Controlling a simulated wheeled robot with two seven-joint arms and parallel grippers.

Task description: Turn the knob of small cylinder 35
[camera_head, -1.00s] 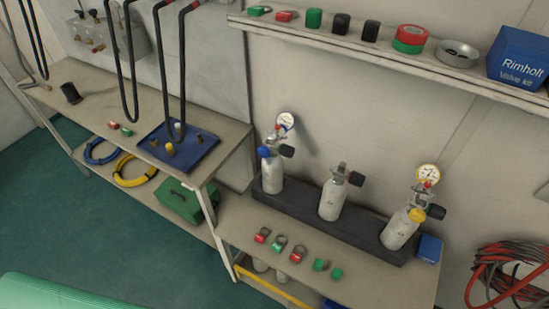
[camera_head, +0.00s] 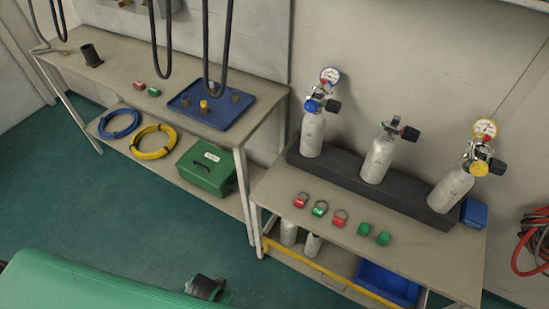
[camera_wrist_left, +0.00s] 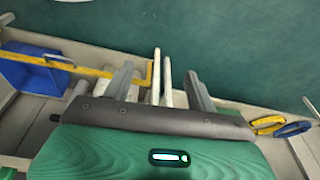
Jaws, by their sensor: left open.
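Three small pale cylinders stand in a dark rack on the right-hand bench in the head view. The left cylinder (camera_head: 312,134) has a blue knob (camera_head: 311,105), a dark knob and a white gauge. The middle cylinder (camera_head: 378,160) has a dark knob (camera_head: 410,133). The right cylinder (camera_head: 450,188) has a yellow knob (camera_head: 479,168), a dark knob and a yellow-rimmed gauge. I cannot read any number on them, so I cannot tell which is 35. My left gripper (camera_wrist_left: 159,78) is open, its two grey fingers apart in the left wrist view, away from the rack cylinders. My right gripper is not in view.
Red and green tags (camera_head: 339,218) lie in front of the rack (camera_head: 340,179). A blue block (camera_head: 474,212) stands at its right end. Below are a yellow rail (camera_head: 330,272), more pale cylinders (camera_head: 289,233) and a blue bin (camera_head: 388,282).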

